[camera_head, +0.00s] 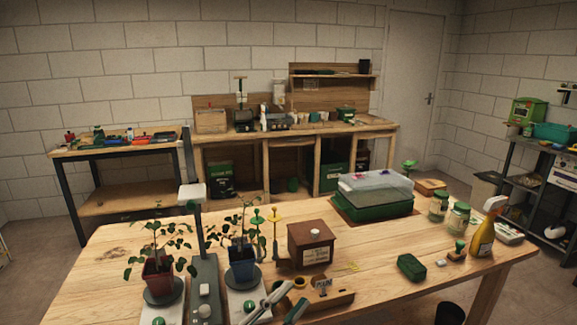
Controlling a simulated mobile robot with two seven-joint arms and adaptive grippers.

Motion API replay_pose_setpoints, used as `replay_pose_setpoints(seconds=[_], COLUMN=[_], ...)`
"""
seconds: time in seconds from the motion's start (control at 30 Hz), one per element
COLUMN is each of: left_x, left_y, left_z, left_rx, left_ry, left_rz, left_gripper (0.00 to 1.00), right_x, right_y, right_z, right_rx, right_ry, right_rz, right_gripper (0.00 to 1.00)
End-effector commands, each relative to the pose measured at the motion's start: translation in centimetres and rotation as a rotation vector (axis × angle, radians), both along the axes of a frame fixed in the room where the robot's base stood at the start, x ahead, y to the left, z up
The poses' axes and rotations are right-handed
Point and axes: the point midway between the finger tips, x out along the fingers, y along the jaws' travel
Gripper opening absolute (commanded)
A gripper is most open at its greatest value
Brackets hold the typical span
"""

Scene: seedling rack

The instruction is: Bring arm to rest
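The wooden worktable (120,243) fills the front of the view. On its left part stand a leafy seedling in a red pot (157,277) and another in a blue pot (240,270), each on a white base with a dark round plate. A grey post with a white head (193,193) rises between them. No gripper is seen touching anything.
A brown wooden box (311,245) stands mid-table; long tools (264,302) lie at the front edge. A green tray with clear lid (372,202), jars (459,217), a green block (411,267) and a yellow spray bottle (482,237) stand to the right. Benches line the walls.

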Motion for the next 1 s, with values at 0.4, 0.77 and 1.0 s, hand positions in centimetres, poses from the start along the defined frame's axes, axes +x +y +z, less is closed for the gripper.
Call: replay_pose_setpoints(seconds=[0.4,0.77,1.0], left_x=[-5.0,-14.7,-15.3], left_y=[13.9,19.9,20.2], left_z=[-24.6,-35.3,-35.8], left_rx=[-0.135,-0.169,-0.170], left_ry=[0.841,1.222,1.244], left_rz=[0.398,0.570,0.579], left_gripper=[0.24,0.24,0.24], right_x=[0.1,0.1,0.0], right_y=[0.0,0.0,0.0], right_z=[0.2,0.2,0.1], right_rx=[0.000,0.001,0.001], right_ry=[-0.003,-0.003,-0.002], right_rz=[0.000,0.000,0.000], right_gripper=[0.24,0.24,0.24])
